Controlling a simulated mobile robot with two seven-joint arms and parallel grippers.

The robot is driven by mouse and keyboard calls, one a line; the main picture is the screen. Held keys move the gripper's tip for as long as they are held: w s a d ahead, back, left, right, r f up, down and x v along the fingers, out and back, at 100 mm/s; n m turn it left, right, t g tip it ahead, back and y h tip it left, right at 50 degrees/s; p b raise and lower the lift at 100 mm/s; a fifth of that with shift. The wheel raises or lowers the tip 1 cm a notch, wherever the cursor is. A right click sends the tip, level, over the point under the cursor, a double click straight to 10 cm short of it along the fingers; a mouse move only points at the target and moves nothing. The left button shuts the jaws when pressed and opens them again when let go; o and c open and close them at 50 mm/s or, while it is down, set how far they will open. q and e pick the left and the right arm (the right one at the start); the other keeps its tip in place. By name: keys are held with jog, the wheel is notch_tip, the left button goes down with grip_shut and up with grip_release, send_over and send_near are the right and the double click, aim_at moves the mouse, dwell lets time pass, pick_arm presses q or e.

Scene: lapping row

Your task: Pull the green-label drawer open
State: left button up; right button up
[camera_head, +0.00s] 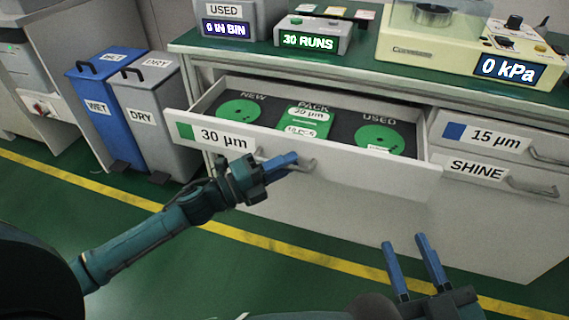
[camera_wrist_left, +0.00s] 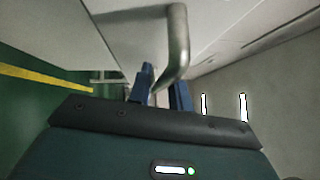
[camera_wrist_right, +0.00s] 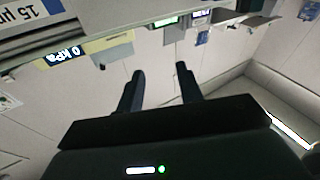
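The green-label drawer (camera_head: 330,160), marked 30 µm with a green square (camera_head: 185,131), stands pulled out from the bench, its inside visible from above. My left gripper (camera_head: 282,162) is at the bar handle (camera_head: 306,165) on its front. In the left wrist view the handle (camera_wrist_left: 178,45) runs down between the two blue fingers (camera_wrist_left: 162,90), which are closed in around it; the exact contact is partly hidden. My right gripper (camera_head: 408,268) is open and empty, low in front of the cabinet; its spread fingers show in the right wrist view (camera_wrist_right: 158,90).
The drawer holds green discs (camera_head: 240,112) and a green pack (camera_head: 305,121). Blue WET (camera_head: 100,105) and grey DRY (camera_head: 145,110) bins stand left. The floor in front is clear.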

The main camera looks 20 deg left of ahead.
pick_arm(q)
jog(key=p+v, duration=0.2)
jog(key=v, duration=1.1)
jog(key=shift+s, duration=0.15)
